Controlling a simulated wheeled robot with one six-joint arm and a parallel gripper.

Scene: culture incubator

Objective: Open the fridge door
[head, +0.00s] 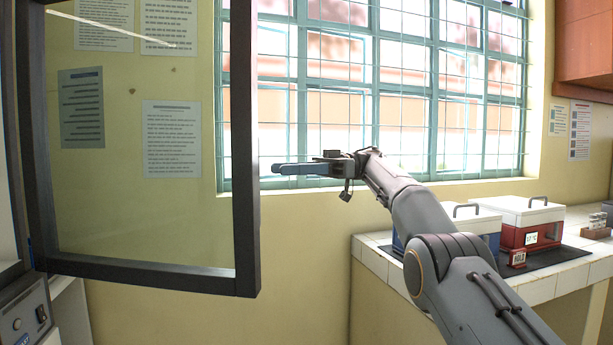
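The fridge door (246,150) is a glass panel in a dark frame, filling the left of the head view. It stands swung out from the fridge body (22,315), which shows only in part at the lower left edge. My gripper (280,169) is level, its fingers pointing left at the door's right frame bar. The fingertips appear a little to the right of the bar, with a thin gap in the picture; depth between them is unclear. The fingers overlap from this side, so their opening cannot be told. Nothing is seen held.
A white-tiled counter (375,262) at the right bears a red box (520,225) and a blue box (485,222) with white lids, beneath my arm. A barred window (400,110) is behind. A red cabinet (585,45) hangs at upper right.

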